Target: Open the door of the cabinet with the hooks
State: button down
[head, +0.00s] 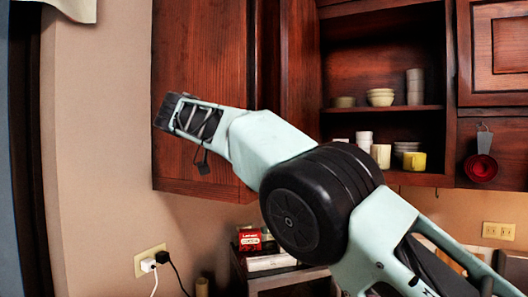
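A dark wood wall cabinet (435,108) stands open-fronted in the middle right, with its shelf and contents showing. A wood panel (300,60) stands at its left; I cannot tell whether it is an opened door or a side. Another tall wood panel (200,50) is at the left. A red measuring cup (481,167) hangs at the right cabinet front, from what looks like a hook. My gripper (163,110) is raised in front of the left panel, pointing left. Its fingers are seen from behind, so their opening and any contact are unclear.
Bowls (380,97) and cups (381,155) stand in the open cabinet. A red box (250,240) sits on a dark appliance (290,278) below. A wall outlet (150,260) with plugged cords is at lower left. My arm hides part of the middle.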

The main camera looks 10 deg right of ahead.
jog(key=c, duration=1.5)
grip_release()
jog(key=shift+w+d, duration=0.3)
jog(key=shift+d, duration=0.1)
jog(key=shift+c, duration=0.2)
jog(key=shift+o, duration=0.2)
jog(key=shift+w+d, duration=0.15)
jog(key=shift+d, duration=0.05)
jog(key=shift+a, duration=0.15)
jog(key=shift+a+f, duration=0.1)
jog(key=shift+a, duration=0.05)
